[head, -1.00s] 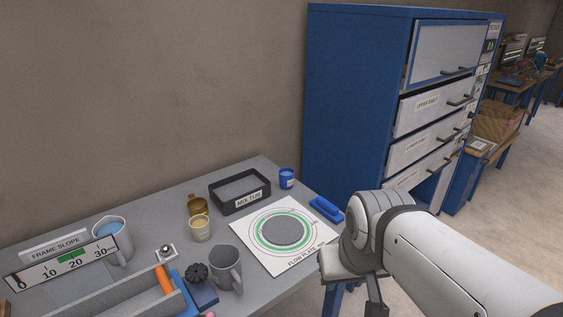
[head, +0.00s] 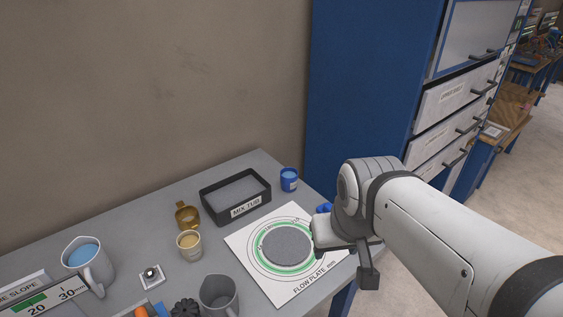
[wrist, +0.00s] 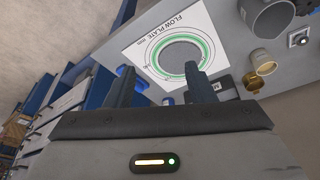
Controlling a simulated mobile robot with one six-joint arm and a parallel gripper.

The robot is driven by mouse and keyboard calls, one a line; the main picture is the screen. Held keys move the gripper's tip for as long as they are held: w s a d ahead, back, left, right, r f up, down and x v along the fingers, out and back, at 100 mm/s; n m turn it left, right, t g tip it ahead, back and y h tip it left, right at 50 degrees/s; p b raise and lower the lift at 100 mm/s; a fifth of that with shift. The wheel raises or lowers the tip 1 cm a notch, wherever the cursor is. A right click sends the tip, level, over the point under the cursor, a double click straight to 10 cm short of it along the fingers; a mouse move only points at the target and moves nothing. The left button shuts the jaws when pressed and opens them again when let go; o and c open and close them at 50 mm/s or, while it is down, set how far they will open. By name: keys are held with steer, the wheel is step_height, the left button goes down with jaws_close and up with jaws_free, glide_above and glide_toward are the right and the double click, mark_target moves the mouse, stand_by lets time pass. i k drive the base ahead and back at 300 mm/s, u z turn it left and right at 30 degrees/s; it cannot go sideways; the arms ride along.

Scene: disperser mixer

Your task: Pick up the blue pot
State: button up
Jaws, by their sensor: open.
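The blue pot (head: 289,180) is a small, round blue vessel with a pale label. It stands upright near the back right edge of the grey table, just right of the mix tub. In the wrist view a small blue patch between the fingers is probably this pot, mostly hidden by my gripper. My gripper (wrist: 159,70) is open, with nothing between its fingers. In the head view my arm reaches in from the right, and its end is near the table's right edge, in front of the pot and apart from it.
The black mix tub (head: 262,208) is left of the pot. The flow plate (head: 252,239) with a grey disc lies in front. A blue object (head: 323,209) is partly hidden by my arm. Cups and a jug (head: 90,262) stand left. A blue cabinet (head: 365,90) rises behind right.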

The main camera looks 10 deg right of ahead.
mark_target(289, 175)
steer(key=u, duration=1.8)
steer(key=k, duration=0.85)
steer(key=z, duration=1.35)
steer(key=i, duration=0.95)
